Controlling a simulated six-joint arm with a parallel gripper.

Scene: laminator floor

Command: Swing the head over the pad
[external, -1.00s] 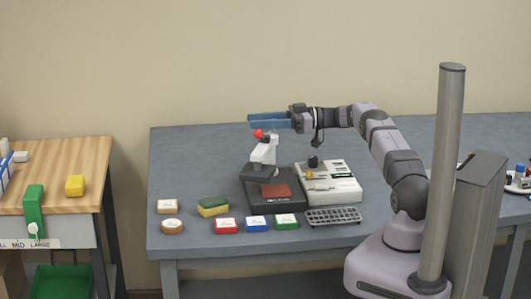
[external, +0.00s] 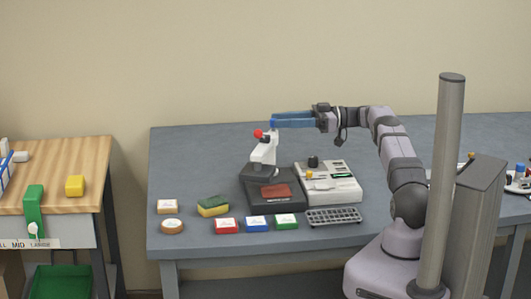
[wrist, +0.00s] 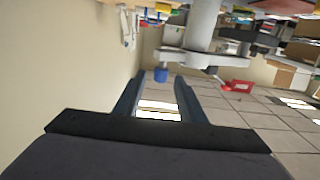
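The machine's white head (external: 264,151) stands upright on the left rear of its black base (external: 265,203), with a red ball knob (external: 258,134) at its upper left. The red-brown pad (external: 275,190) lies flat on the base in front of the head and is uncovered. My gripper (external: 274,121) has long blue fingers and is just above and right of the head, pointing left. It looks apart from the knob. In the wrist view my gripper (wrist: 159,80) has its fingers spread, with nothing held. The pad cannot be made out there.
A white unit (external: 330,184) stands right of the base, with a dark rack (external: 334,217) in front. A sponge (external: 213,206) and several small labelled blocks, including a red one (external: 227,226), line the front of the grey table (external: 200,160). The table's back left is clear.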

